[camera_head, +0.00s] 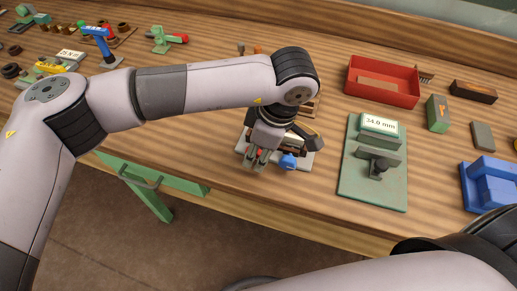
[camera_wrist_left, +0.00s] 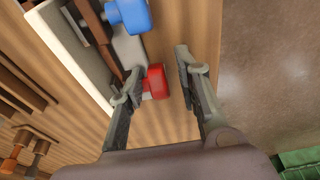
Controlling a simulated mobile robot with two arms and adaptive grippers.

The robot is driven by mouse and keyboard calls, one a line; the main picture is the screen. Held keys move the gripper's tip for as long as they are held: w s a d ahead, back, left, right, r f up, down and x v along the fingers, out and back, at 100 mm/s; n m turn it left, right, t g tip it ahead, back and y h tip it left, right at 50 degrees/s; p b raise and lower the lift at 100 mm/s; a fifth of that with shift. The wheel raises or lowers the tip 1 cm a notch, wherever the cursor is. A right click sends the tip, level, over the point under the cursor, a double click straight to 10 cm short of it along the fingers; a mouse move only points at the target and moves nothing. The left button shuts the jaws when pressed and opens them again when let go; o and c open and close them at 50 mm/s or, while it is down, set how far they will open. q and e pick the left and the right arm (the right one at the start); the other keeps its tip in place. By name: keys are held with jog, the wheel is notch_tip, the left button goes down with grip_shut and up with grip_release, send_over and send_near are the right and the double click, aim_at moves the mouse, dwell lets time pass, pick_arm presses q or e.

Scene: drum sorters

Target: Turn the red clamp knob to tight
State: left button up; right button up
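The red clamp knob (camera_wrist_left: 157,82) shows in the wrist view just inside the left-hand finger, which hides part of it. My left gripper (camera_wrist_left: 169,62) is open, with a gap between the knob and the right-hand finger. I cannot tell whether the left-hand finger touches the knob. In the head view my left gripper (camera_head: 259,160) points down at the near side of the clamp fixture, and only a bit of red shows by its fingers. A blue knob (camera_wrist_left: 130,13) sits on the same pale fixture base (camera_wrist_left: 70,45). My right gripper is out of view.
A green plate with a "34.0 mm" gauge (camera_head: 380,125) stands right of the fixture. A red tray (camera_head: 383,80) lies behind it and a blue block (camera_head: 490,183) at far right. The bench's front edge is close to the gripper.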

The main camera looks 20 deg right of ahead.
pick_arm(q)
jog(key=shift+w, duration=0.1)
jog(key=shift+d+r, duration=0.1)
jog(key=shift+r, duration=0.4)
jog(key=v, duration=1.1)
